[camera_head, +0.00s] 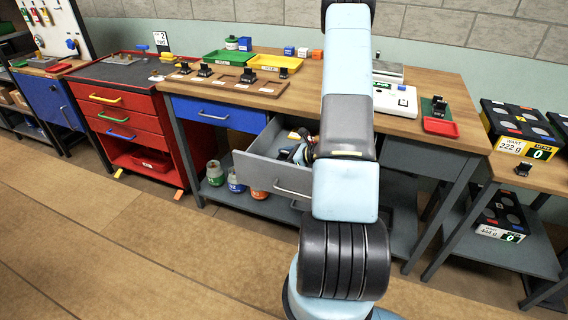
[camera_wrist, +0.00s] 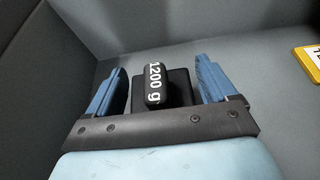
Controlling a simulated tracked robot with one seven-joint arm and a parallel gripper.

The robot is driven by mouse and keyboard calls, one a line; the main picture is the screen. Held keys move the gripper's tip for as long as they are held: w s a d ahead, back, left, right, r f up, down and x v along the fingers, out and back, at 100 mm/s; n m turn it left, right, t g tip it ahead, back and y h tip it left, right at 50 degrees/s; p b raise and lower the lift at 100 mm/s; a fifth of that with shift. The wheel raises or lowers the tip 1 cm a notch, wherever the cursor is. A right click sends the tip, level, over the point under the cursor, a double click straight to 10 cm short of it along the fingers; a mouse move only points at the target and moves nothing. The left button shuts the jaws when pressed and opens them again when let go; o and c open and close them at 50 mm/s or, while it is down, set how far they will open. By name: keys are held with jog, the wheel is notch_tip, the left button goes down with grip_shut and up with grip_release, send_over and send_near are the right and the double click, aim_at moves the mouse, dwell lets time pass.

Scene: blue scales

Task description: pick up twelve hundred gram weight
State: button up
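The twelve hundred gram weight (camera_wrist: 177,88) is black with a white "1200 g" label on its top. In the wrist view it stands on the grey floor of the open drawer (camera_head: 262,168). My gripper (camera_wrist: 160,85) is open, with one blue finger on each side of the weight. A gap shows between the weight and each finger. In the head view my gripper is down at the open drawer, mostly hidden behind my own arm, and the weight cannot be made out there.
The drawer's grey walls (camera_wrist: 50,65) rise close at the left. A yellow label (camera_wrist: 310,62) lies at the right in the wrist view. The wooden bench top (camera_head: 300,95) holds trays, small weights and a white scale (camera_head: 395,100). A red cabinet (camera_head: 125,110) stands at the left.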

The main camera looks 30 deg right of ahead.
grip_shut()
dwell(0.6)
